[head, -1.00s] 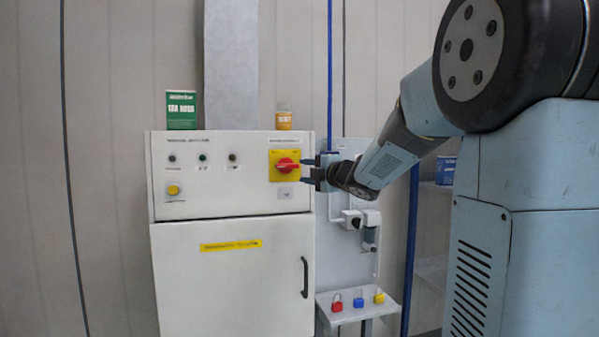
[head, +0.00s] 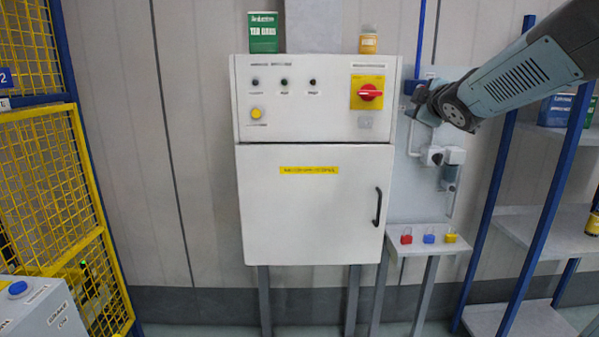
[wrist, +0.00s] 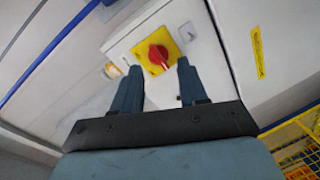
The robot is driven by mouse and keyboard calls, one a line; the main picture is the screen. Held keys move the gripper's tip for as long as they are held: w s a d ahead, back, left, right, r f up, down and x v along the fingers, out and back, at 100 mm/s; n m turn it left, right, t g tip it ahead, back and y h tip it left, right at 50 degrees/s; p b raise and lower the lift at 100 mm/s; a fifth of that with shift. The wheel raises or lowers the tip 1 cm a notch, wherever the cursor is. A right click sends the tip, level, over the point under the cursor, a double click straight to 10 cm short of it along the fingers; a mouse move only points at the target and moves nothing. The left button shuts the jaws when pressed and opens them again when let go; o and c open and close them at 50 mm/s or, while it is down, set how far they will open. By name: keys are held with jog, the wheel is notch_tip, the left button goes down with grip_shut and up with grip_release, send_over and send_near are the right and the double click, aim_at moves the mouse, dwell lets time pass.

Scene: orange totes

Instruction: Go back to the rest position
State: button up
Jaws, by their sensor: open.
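My gripper (head: 416,104) is to the right of the white control cabinet (head: 262,205) in the head view, in front of the grey side panel. In the wrist view my gripper (wrist: 157,85) has its two fingers spread apart with nothing between them. The red rotary switch (head: 370,92) on its yellow plate (head: 357,101) sits at the upper right of the cabinet. In the wrist view the red switch (wrist: 159,55) shows beyond and between the fingertips, apart from them.
A green box (head: 264,33) and a yellow container (head: 368,41) stand on the cabinet. Red, blue and yellow padlocks (head: 428,239) sit on a small shelf. A blue-post rack (head: 528,223) is at right. A yellow mesh fence (head: 60,185) and a grey box (head: 42,310) are at left.

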jog(key=s+a+f+m+g, duration=0.2)
jog(key=s+f+m+g, duration=0.1)
jog(key=s, duration=0.7)
jog(key=s+a+f+m+g, duration=0.2)
jog(key=s+f+m+g, duration=0.2)
jog(key=s+f+m, duration=0.2)
jog(key=s+a+f+m+g, duration=0.2)
jog(key=s+f, duration=0.6)
jog(key=s, duration=0.6)
jog(key=m+g, duration=0.1)
jog(key=m, duration=0.1)
jog(key=shift+a+m+g, duration=0.15)
jog(key=shift+m+g, duration=0.15)
jog(key=shift+c, duration=0.3)
